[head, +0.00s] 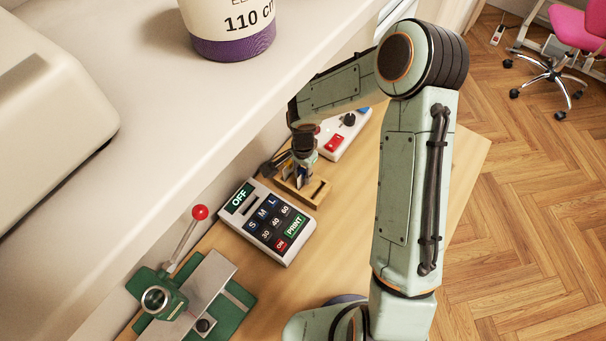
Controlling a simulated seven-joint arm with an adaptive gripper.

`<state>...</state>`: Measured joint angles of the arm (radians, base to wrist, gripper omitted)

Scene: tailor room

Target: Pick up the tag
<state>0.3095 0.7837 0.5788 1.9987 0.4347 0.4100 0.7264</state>
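My gripper (301,170) points down over a small wooden holder (314,196) near the middle of the head view. Small bits of blue, white and yellow show around the fingertips, too small to tell apart. I cannot make out a tag for sure; it may be hidden by my gripper or in the holder. Whether the fingers are open or shut on something does not show at this size.
A label printer keypad (267,222) lies just in front of the holder. A green press with a red-knobbed lever (184,304) stands at the lower left. A white control box with a red switch (340,137) is behind. A pale raised shelf (160,110) with a spool (232,25) borders the left.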

